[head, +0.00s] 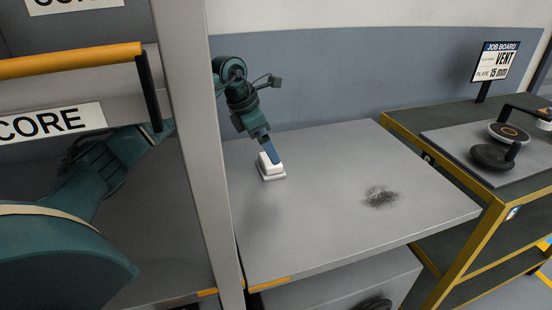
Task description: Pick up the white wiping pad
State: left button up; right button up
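The white wiping pad (271,168) is at the left part of the grey worktop, close to the grey post. It looks like a white block with a wider, paler grey base under it. My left gripper (272,154) points down at the pad from above and behind, with its blue finger against or just in front of the pad's top. Only one finger shows clearly, so I cannot tell whether it is open or closed on the pad. My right gripper is not in view.
A grey upright post (195,130) stands in front of my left arm. An orange handle (70,60) is on the left. A dark smudge (381,196) marks the otherwise clear worktop (320,230). A yellow-framed cart (465,120) at right carries a dark round tool (493,156).

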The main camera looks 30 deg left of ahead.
aim_at(270, 164)
pick_arm(q)
jog(key=shift+d+f, duration=0.15)
jog(key=shift+f, duration=0.6)
jog(key=x, duration=0.5)
jog(key=shift+a, duration=0.35)
jog(key=c, duration=1)
